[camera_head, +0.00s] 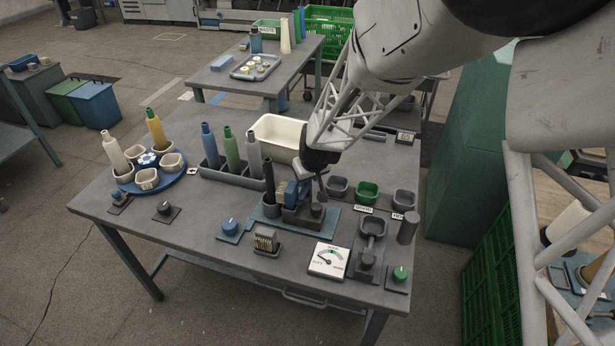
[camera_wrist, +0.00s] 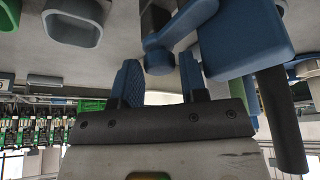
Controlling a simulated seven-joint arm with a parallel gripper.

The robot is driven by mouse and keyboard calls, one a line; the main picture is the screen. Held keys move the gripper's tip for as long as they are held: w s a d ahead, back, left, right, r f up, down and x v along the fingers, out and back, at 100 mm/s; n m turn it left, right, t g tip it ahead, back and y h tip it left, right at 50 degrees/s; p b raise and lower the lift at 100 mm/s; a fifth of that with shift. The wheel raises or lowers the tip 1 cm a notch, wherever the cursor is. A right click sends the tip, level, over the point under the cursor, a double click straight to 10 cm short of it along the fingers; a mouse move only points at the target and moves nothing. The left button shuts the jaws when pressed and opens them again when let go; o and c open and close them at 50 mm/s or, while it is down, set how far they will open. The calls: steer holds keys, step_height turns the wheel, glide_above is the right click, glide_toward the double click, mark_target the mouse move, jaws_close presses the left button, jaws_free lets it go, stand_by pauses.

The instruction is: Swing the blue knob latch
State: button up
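My gripper (camera_head: 314,184) points down over the winder unit (camera_head: 300,215) at the front middle of the table. In the wrist view my gripper (camera_wrist: 158,66) is open, with its two blue fingers apart. A rounded blue knob (camera_wrist: 159,62) on a short arm shows between and just past the fingertips, beside a larger blue block (camera_wrist: 245,40). I cannot tell whether the fingers touch it. In the head view the blue block (camera_head: 287,192) shows, but my gripper partly hides the parts beside it.
A blue dial knob (camera_head: 230,226) is left of the winder, and a gauge (camera_head: 328,260) is in front. Cups, including a green one (camera_head: 367,192), stand to the right. A rack of bottles (camera_head: 235,175) and a cream bin (camera_head: 278,135) lie behind. A dark rod (camera_head: 269,180) stands close by.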

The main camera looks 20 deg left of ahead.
steer(key=shift+o, duration=1.3)
steer(key=shift+n+g+y, duration=0.4)
steer(key=shift+n+g, duration=0.1)
steer(key=shift+n, duration=1)
